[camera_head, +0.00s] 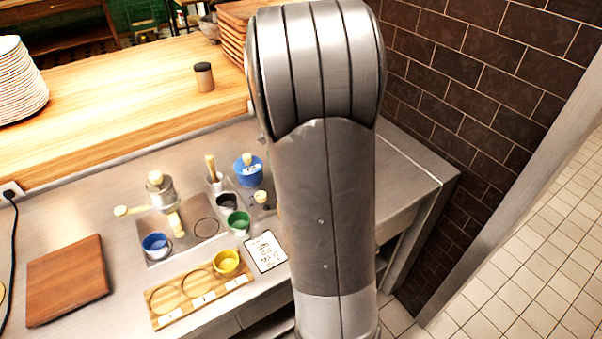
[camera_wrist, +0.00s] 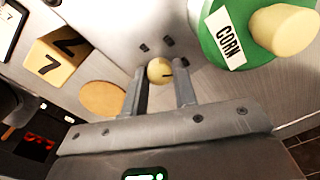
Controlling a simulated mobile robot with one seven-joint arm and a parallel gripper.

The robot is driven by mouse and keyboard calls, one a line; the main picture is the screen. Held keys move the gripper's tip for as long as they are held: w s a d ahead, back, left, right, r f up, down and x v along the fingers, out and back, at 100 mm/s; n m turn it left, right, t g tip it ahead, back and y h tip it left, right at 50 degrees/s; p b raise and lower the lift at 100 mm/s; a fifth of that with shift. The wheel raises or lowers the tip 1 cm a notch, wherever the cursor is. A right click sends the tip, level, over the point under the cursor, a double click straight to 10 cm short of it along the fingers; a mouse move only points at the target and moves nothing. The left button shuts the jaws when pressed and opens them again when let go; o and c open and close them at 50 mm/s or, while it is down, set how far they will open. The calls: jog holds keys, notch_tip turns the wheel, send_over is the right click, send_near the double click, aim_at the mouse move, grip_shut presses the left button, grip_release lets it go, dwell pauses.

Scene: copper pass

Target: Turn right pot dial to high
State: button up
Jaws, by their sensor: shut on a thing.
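In the wrist view my gripper (camera_wrist: 160,82) is shut on a round cream dial (camera_wrist: 159,70), one finger on each side. The dial has a short dark line on its face, and several dark marks lie on the metal panel around it. A green pot lid labelled CORN (camera_wrist: 222,38) with a cream knob is just right of the dial. In the head view a blue pot (camera_head: 247,171) stands on the counter, with another cream dial (camera_head: 261,197) in front of it. My arm hides the gripper, the held dial and the green-lidded pot there.
A wooden block with digits (camera_wrist: 60,62) and a round wooden piece (camera_wrist: 103,98) are left of my gripper. On the counter are a green cup (camera_head: 238,222), a yellow cup (camera_head: 226,262), a card (camera_head: 266,252) and a cutting board (camera_head: 67,280). A brick wall (camera_head: 470,90) stands at right.

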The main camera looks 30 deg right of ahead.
jog(key=o, duration=1)
notch_tip(320, 180, up, 11)
jog(key=shift+s, duration=0.2)
jog(key=shift+a+f, duration=0.1)
jog(key=shift+a, duration=0.05)
jog(key=s+a+r+n+t, duration=0.2)
jog(key=s+a+n, duration=0.6)
jog(key=n, duration=0.3)
jog(key=s+a+r+n+t, duration=0.3)
jog(key=s+a+n, duration=0.6)
jog(key=a+n, duration=0.2)
jog(key=shift+s+r+n, duration=0.15)
jog(key=shift+r+n, duration=0.05)
jog(key=shift+n, duration=0.2)
